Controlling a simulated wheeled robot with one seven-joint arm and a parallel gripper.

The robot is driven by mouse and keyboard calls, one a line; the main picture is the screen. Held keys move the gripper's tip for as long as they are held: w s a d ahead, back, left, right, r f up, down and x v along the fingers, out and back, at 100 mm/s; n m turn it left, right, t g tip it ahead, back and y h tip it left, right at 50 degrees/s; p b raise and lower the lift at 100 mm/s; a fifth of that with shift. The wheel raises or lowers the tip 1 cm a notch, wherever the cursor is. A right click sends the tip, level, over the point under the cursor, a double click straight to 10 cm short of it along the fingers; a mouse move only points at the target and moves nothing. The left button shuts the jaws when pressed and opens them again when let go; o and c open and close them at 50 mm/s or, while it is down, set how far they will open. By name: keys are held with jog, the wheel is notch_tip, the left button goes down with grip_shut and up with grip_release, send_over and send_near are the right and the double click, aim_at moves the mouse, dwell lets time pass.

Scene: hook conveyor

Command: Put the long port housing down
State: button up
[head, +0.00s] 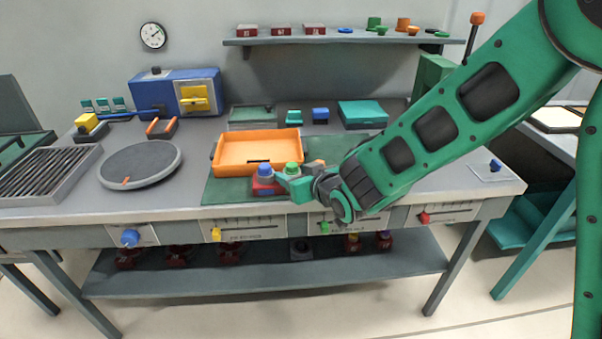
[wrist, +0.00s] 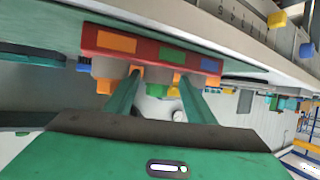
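The long port housing (head: 263,188) is a red bar with blue and green round tops and some orange at its right. In the head view it is at the front of the green mat (head: 222,187), just before the orange tray; I cannot tell whether it touches the mat. In the wrist view the red housing (wrist: 150,46) lies across the fingertips, with orange, green and blue patches and grey stubs. My gripper (wrist: 158,82) has its teal fingers on either side of the housing's middle part and looks shut on it. In the head view my gripper (head: 293,186) hides the housing's right part.
The orange tray (head: 258,168) stands close behind the housing. A grey round turntable (head: 141,165) and a grill-like rack (head: 48,175) are to the left. A blue machine (head: 175,92) and teal boxes stand at the back. The bench front edge (head: 180,212) is close.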

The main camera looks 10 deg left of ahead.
jog(key=shift+w+d, duration=0.25)
jog(key=shift+d+r, duration=0.1)
jog(key=shift+r, duration=0.05)
jog(key=v, duration=1.2)
